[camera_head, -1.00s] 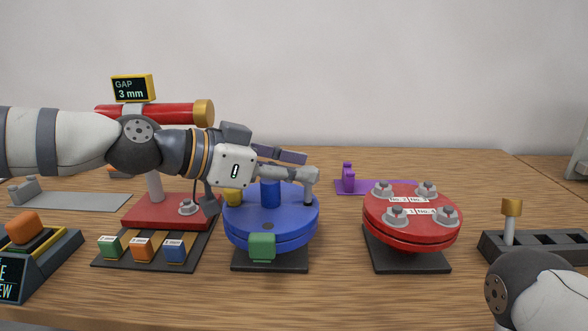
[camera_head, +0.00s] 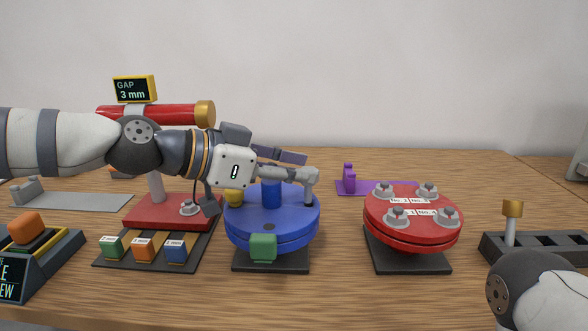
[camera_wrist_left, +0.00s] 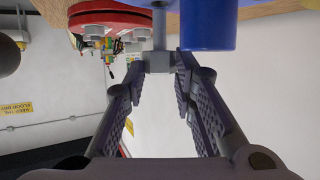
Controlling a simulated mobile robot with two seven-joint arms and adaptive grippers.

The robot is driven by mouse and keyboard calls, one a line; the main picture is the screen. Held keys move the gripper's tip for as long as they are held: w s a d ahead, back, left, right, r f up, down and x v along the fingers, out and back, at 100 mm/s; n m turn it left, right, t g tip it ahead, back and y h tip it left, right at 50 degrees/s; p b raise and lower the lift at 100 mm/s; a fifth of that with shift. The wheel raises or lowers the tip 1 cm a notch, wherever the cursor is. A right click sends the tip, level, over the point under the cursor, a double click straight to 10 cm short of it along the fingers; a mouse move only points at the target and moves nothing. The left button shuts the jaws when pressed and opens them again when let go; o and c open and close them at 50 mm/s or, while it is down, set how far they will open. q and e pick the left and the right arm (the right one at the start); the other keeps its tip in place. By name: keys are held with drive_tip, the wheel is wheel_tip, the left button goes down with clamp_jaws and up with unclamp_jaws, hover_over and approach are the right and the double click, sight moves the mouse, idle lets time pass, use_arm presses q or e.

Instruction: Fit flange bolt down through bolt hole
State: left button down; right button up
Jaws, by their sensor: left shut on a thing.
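The blue round flange (camera_head: 270,226) stands on a dark base and has a blue post (camera_head: 271,193) at its middle. My left gripper (camera_head: 308,174) is over its right side, shut on the head of a grey flange bolt (camera_head: 309,194). The bolt is upright, with its shank down at the flange top near the right rim. In the left wrist view the grey head (camera_wrist_left: 160,62) sits between the fingertips (camera_wrist_left: 163,72). The bolt hole is hidden, so I cannot tell how deep the shank is. My right gripper is out of view.
A red flange (camera_head: 412,222) with several grey bolts stands to the right. Farther right is a dark slotted rack (camera_head: 545,247) with a gold-topped pin (camera_head: 512,210). At left are a red stand (camera_head: 172,211), coloured blocks (camera_head: 142,248) and a GAP display (camera_head: 134,89).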

use_arm(q)
drive_tip(key=shift+f, duration=0.2)
drive_tip(key=shift+f, duration=0.3)
drive_tip(key=shift+r, duration=0.15)
drive_tip(key=shift+r, duration=0.35)
drive_tip(key=shift+s+d, duration=0.1)
drive_tip(key=shift+f, duration=0.5)
idle(1.0)
